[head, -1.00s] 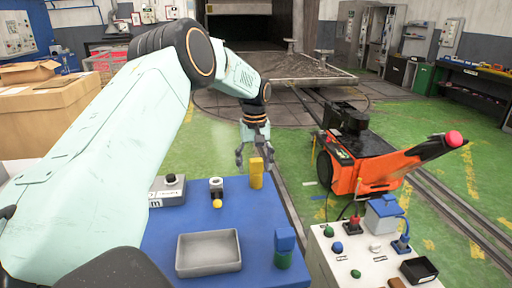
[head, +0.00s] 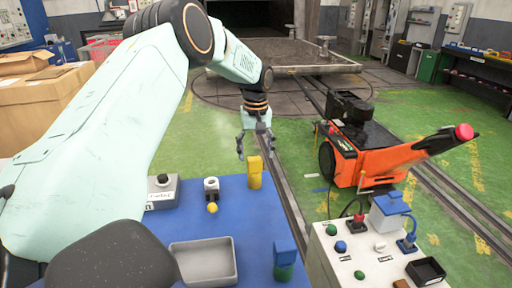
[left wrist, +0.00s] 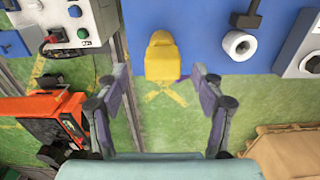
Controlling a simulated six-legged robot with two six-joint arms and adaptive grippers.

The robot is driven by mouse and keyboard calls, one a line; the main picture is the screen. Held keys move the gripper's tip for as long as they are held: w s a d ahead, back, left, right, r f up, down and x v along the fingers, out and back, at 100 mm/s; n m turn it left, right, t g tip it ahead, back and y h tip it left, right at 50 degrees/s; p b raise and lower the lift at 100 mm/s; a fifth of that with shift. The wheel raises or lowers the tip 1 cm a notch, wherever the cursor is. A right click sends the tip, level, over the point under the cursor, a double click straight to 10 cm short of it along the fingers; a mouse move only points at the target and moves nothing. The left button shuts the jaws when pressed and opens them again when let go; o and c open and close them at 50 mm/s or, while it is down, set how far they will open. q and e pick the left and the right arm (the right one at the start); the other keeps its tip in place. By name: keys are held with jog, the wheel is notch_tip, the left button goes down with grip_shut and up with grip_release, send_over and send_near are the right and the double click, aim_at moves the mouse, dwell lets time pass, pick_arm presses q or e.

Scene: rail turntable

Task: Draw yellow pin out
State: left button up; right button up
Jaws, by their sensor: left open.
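The yellow pin (head: 254,180), an upright piece with a blocky top, stands near the far right edge of the blue table (head: 190,230). It also shows in the left wrist view (left wrist: 162,58) by the table edge. My left gripper (head: 255,148) is open and empty. In the head view it hangs just beyond and above the yellow pin; in the wrist view the pin appears ahead, between the spread fingers, and no contact shows. My right gripper is in neither current view.
A white ring-shaped fitting (head: 211,186) with a yellow ball (head: 212,208) stands left of the pin. A grey tray (head: 204,262) and a blue-green piece (head: 285,258) are nearer. A white control panel (head: 345,258) and an orange machine (head: 370,165) stand right.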

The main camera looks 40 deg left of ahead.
aim_at(255, 167)
pick_arm(q)
jog(key=f, duration=0.4)
jog(key=a+f, duration=0.1)
jog(key=f, duration=0.1)
jog(key=shift+b, duration=0.3)
jog(key=shift+d+f, duration=0.2)
jog(key=shift+f, duration=0.15)
jog(key=shift+s+d+f, duration=0.1)
jog(key=shift+d+f, duration=0.1)
jog(key=shift+d, duration=0.05)
jog(key=shift+a+f, duration=0.25)
jog(key=shift+a, duration=0.05)
jog(key=shift+d, duration=0.1)
jog(key=shift+c, duration=1.3)
jog(key=shift+d+r, duration=0.1)
jog(key=shift+r, duration=0.05)
jog(key=shift+c, duration=1.4)
jog(key=c, duration=0.5)
grip_shut()
jog(key=shift+o, duration=1.4)
grip_release()
jog(key=c, duration=0.6)
jog(key=shift+c, duration=0.2)
pick_arm(e)
jog(key=shift+s+a+f, duration=0.1)
jog(key=shift+f, duration=0.3)
